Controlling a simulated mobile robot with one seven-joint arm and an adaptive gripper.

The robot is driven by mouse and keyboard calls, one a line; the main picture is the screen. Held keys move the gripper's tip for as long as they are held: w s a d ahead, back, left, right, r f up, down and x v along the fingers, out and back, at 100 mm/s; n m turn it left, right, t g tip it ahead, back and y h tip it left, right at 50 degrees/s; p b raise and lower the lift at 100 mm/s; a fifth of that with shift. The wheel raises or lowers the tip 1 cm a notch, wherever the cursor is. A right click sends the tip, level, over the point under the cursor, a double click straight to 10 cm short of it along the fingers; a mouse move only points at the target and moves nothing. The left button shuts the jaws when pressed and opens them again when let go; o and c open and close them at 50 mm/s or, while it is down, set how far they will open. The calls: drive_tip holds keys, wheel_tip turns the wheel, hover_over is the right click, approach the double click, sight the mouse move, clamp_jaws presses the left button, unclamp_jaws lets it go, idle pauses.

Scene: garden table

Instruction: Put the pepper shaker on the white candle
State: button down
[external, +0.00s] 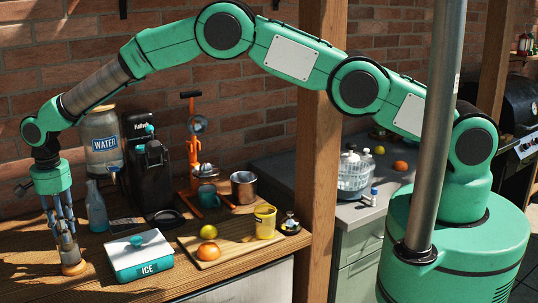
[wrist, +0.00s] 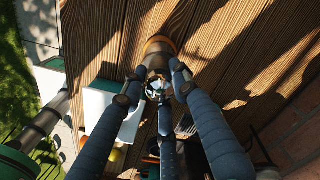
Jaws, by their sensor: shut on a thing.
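My gripper (external: 67,240) is low over the left end of the wooden table, its fingers pointing down. In the wrist view, the blue-grey fingers of my gripper (wrist: 157,84) close around an upright object with a shiny top, which appears to be the pepper shaker (wrist: 155,90); the fingers hide much of it. A round, orange-brown wooden piece (external: 74,269) shows just below the fingertips, and also in the wrist view (wrist: 158,46). I cannot tell whether it is the shaker's base or a separate thing. I cannot make out a white candle clearly.
A white and teal ICE box (external: 139,262) stands close to the right of my gripper. A blue bottle (external: 96,207) and a WATER jar (external: 101,135) stand behind. A cutting board (external: 228,257) with fruit and a yellow cup (external: 265,222) lies farther right.

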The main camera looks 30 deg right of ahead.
drive_tip(key=c, duration=1.3)
unclamp_jaws()
drive_tip(key=shift+f, duration=0.1)
drive_tip(key=shift+c, duration=0.2)
wheel_tip(320, 180, up, 12)
drive_tip(key=shift+r+b, duration=0.15)
drive_tip(key=shift+b, duration=0.55)
drive_tip(key=shift+d, duration=0.15)
